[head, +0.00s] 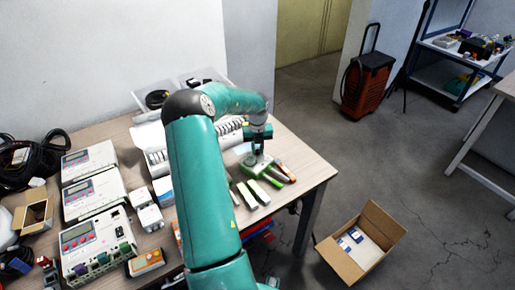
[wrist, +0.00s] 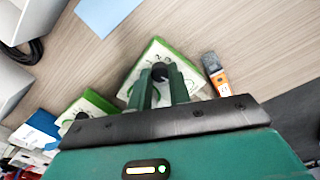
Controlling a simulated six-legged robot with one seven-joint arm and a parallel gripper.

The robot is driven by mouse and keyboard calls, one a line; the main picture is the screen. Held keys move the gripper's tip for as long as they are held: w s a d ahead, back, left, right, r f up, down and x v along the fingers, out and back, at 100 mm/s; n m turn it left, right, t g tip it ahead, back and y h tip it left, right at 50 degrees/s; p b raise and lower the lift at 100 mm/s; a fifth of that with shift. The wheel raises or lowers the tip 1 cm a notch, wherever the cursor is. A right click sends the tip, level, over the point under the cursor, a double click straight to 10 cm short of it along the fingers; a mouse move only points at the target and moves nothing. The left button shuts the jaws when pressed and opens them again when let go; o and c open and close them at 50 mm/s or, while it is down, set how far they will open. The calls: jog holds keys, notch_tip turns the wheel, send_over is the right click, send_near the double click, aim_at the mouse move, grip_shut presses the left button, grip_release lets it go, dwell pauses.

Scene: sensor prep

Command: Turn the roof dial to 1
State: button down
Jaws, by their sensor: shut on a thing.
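A white device with a green edge (wrist: 150,50) lies on the wooden table in the wrist view; it also shows in the head view (head: 253,171) near the table's right end. A dark round dial (wrist: 160,70) sits on its top face. My gripper (wrist: 161,78) is over the device with its two green fingers shut on the dial. In the head view my gripper (head: 257,152) points down onto the device. The fingers hide much of the dial, and I cannot read its setting or the number 1.
A similar green-edged device (wrist: 90,104) is at left in the wrist view. An orange and grey tool (wrist: 215,75) lies close on the right. White instruments (head: 92,196) crowd the table's left. An open cardboard box (head: 385,240) stands on the floor.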

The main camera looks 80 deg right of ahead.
jog(key=n, duration=0.4)
jog(key=shift+n, duration=0.3)
jog(key=n, duration=0.4)
jog(key=shift+n, duration=0.3)
jog(key=n, duration=1.3)
jog(key=shift+n, duration=0.3)
jog(key=n, duration=0.9)
jog(key=shift+n, duration=1.8)
